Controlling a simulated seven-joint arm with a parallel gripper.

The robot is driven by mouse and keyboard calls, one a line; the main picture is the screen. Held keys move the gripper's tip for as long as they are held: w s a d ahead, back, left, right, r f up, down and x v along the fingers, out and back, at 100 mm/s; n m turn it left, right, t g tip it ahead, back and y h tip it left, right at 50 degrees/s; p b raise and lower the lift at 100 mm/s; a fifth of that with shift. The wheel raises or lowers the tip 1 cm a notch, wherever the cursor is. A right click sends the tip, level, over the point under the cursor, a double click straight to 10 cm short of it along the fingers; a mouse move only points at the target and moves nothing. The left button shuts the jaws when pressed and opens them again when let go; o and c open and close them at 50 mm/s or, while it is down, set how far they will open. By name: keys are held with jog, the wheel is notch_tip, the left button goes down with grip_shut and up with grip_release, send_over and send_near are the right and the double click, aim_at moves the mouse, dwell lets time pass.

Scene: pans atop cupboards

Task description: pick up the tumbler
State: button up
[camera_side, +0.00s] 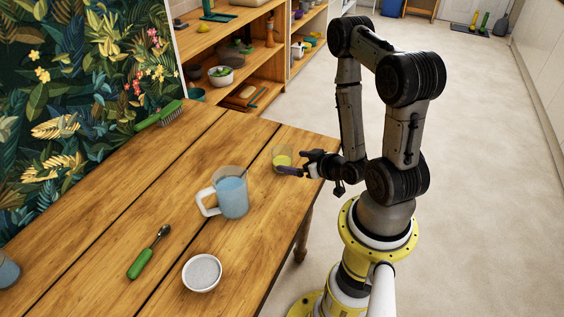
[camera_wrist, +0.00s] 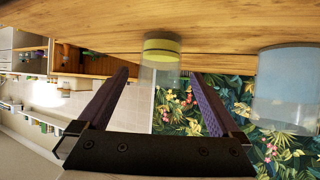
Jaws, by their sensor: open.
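The tumbler (camera_side: 283,156) is a small clear glass with yellow liquid, upright near the table's far right edge in the side view. In the wrist view the tumbler (camera_wrist: 161,50) hangs upside down in the picture, centred in the gap between the two finger tips. My gripper (camera_side: 289,170) is at the table edge, low and level, pointing left beside the tumbler. In the wrist view my gripper (camera_wrist: 160,78) has its fingers wide apart with nothing clamped. I cannot tell whether the tips reach past the glass.
A mug (camera_side: 232,196) of blue liquid stands left of my gripper; it shows at right in the wrist view (camera_wrist: 288,90). A white bowl (camera_side: 202,272), a green-handled spoon (camera_side: 141,262) and a green brush (camera_side: 160,116) lie on the wooden table (camera_side: 110,205). Shelves (camera_side: 245,52) stand behind.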

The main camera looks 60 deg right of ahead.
aim_at(280, 162)
jog(key=shift+w+f, duration=0.15)
jog(key=shift+f, duration=0.5)
jog(key=shift+x, duration=3.55)
jog(key=shift+r, duration=0.1)
jog(key=c, duration=1.5)
jog(key=shift+r, duration=0.1)
notch_tip(280, 162, up, 9)
jog(key=w+a+r+n+y, duration=0.2)
jog(key=w+a+n+y, duration=0.3)
jog(key=a+n+y, duration=0.1)
jog(key=w+a+r+n+g+y, duration=0.1)
jog(key=w+a+r+n+y, duration=0.2)
jog(key=w+a+n+y, duration=0.2)
jog(key=a+n+y, duration=0.1)
jog(key=a, duration=0.2)
jog(key=shift+n, duration=0.4)
